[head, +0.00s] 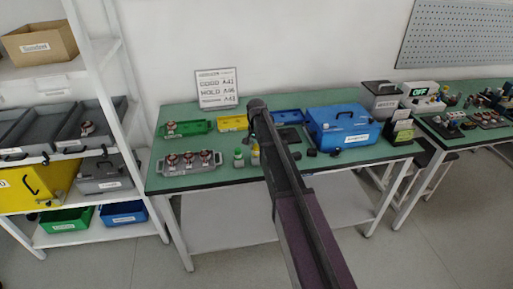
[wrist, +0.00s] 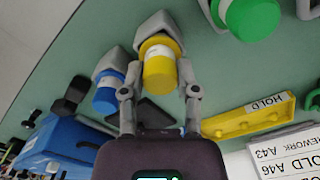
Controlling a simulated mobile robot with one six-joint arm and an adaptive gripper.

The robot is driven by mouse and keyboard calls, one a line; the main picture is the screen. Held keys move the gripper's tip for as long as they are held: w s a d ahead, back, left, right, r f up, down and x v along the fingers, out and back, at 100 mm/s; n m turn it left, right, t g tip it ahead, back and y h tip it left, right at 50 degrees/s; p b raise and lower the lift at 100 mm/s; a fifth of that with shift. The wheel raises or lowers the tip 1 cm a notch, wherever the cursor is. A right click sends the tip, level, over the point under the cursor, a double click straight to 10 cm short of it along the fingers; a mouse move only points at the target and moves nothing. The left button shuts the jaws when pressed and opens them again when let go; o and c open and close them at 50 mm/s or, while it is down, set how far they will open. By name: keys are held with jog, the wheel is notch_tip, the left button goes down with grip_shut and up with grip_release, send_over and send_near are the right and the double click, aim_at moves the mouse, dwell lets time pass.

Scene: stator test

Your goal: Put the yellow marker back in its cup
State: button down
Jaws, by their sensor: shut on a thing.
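The yellow marker (wrist: 160,68) has a white band and sits between the two fingers of my gripper (wrist: 160,75) in the wrist view. My gripper is shut on it.
A blue marker (wrist: 106,95) and a green marker (wrist: 252,16) stand in grey cups on either side. A yellow tray (wrist: 240,121) and a sign (wrist: 290,155) are near. A blue case (head: 342,128) stands on the green table (head: 215,178), right of my arm.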

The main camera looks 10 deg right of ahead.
jog(key=shift+f+b, duration=0.5)
jog(key=shift+c, duration=1.8)
grip_release()
jog(key=shift+r, duration=0.2)
notch_tip(320, 180, up, 13)
jog(key=p, duration=1.3)
jog(key=shift+f, duration=0.2)
jog(key=s+n, duration=0.6)
jog(key=s, duration=2.3)
jog(key=shift+s+n, duration=0.15)
jog(key=shift+n, duration=0.25)
